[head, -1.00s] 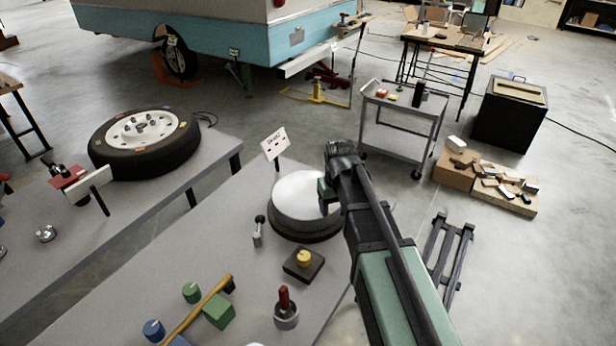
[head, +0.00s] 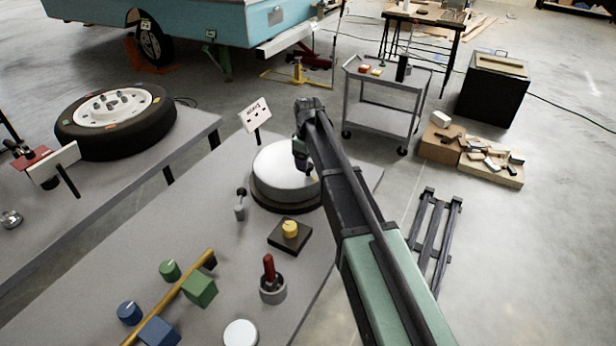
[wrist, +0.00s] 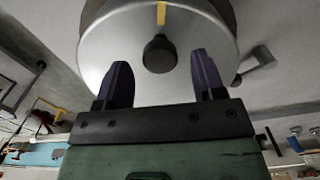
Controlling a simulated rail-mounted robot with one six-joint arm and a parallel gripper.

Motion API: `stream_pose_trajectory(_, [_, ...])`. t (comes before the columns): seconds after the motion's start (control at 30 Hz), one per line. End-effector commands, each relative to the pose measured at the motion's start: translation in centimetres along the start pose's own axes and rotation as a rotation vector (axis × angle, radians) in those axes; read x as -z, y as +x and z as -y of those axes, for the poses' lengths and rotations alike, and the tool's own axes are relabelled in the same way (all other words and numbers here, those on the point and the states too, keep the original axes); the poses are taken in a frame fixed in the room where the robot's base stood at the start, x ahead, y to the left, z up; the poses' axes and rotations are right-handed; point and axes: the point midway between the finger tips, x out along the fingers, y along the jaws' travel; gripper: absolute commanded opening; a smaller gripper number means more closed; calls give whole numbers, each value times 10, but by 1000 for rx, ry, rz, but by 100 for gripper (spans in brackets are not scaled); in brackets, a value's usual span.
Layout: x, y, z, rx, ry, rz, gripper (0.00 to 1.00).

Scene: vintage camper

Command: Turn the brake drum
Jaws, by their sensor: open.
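The brake drum (head: 275,172) is a round silver drum on a dark round base, on the grey workbench. In the wrist view the drum's face (wrist: 105,50) fills the top, with a dark round knob (wrist: 159,54) on it and a yellow mark (wrist: 161,13) at its edge. My gripper (head: 301,158) is at the drum's right side in the head view and hides part of it. In the wrist view my gripper (wrist: 160,70) is open, its two dark fingers well apart, one to each side of the knob. I see no contact; depth is hard to judge.
Green and blue pieces lie at the front left. A wheel (head: 115,120) rests on another bench.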

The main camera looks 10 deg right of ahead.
Motion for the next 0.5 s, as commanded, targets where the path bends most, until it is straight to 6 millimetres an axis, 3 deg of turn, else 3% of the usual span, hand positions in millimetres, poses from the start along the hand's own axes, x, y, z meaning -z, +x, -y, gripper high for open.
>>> stream_pose_trajectory(0.03, [0, 15, 0, 0, 0, 0, 63])
stream_pose_trajectory(0.07, [0, 16, 0, 0, 0, 0, 63])
stream_pose_trajectory(0.33, [0, 14, 0, 0, 1, 0, 63])
stream_pose_trajectory(0.5, [0, 14, 0, 0, 1, 0, 38])
